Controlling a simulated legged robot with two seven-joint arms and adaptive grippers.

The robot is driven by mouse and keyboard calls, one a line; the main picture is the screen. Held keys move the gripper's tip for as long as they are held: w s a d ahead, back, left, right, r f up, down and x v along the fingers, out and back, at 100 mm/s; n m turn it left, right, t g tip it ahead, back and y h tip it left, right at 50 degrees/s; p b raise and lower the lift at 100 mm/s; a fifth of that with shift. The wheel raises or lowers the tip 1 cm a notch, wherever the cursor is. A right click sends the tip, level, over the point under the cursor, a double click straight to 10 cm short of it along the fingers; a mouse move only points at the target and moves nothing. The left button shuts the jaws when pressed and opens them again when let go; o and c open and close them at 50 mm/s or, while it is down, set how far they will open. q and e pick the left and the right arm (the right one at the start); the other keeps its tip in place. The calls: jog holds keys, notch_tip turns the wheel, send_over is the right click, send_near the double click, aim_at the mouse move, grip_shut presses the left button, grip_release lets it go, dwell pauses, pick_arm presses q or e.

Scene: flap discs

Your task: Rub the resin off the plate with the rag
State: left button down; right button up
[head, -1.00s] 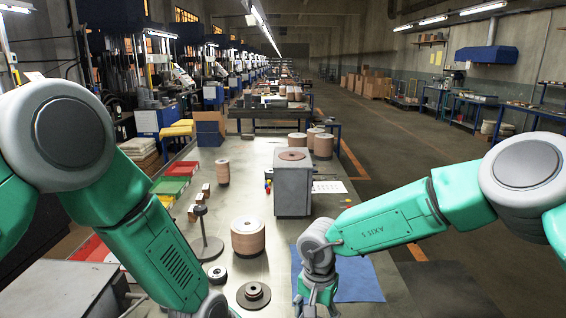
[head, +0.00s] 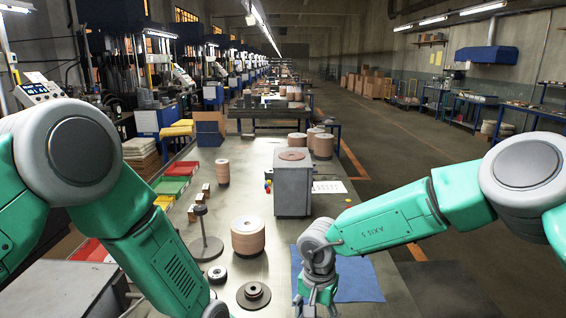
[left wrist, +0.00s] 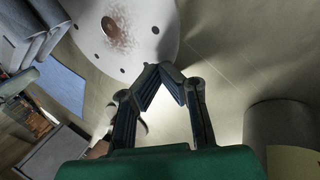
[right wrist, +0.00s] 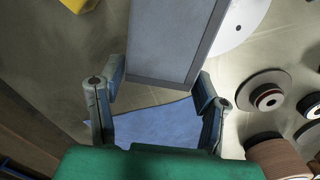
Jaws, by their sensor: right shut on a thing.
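The plate (left wrist: 112,30) is a pale round disc with small holes and a reddish-brown resin patch (left wrist: 124,38) near its middle. Part of it shows in the right wrist view (right wrist: 232,25); I cannot see it in the head view. My right gripper (right wrist: 158,80) is shut on a grey, flat-sided, folded-looking thing that I take to be the rag (right wrist: 172,40), held across its width. My left gripper (left wrist: 160,72) has its fingertips together, empty, close to the plate's rim. In the head view the left fingertips are out of frame.
A blue sheet (head: 355,280) lies on the table under my right gripper. A brown disc stack (head: 250,238), a dark flanged disc (head: 253,294) and a post on a round base (head: 203,235) stand to its left. A grey cabinet (head: 292,185) stands behind it.

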jog(key=shift+w+a, duration=0.65)
jog(key=shift+w, duration=0.2)
jog(key=shift+w+a, duration=0.6)
jog(key=shift+w, duration=0.25)
jog(key=shift+f, duration=2.2)
jog(key=shift+s+d, duration=0.15)
jog(key=shift+s, duration=1.65)
jog(key=shift+s+d+f, duration=0.1)
jog(key=shift+s, duration=0.85)
jog(key=shift+s+d+f, duration=0.1)
jog(key=shift+s, duration=0.8)
jog(key=shift+w+a+r, duration=0.15)
jog(key=shift+w+a, duration=0.05)
jog(key=shift+w, duration=1.65)
jog(key=shift+w+a+r, duration=0.1)
jog(key=shift+w+a, duration=0.05)
jog(key=shift+w, duration=1.65)
jog(key=shift+s+d+f, duration=0.1)
jog(key=shift+s+d, duration=0.1)
jog(key=shift+s, duration=1.6)
jog(key=shift+s+d+f, duration=0.1)
jog(key=shift+s+d, duration=0.05)
jog(key=shift+s, duration=1.65)
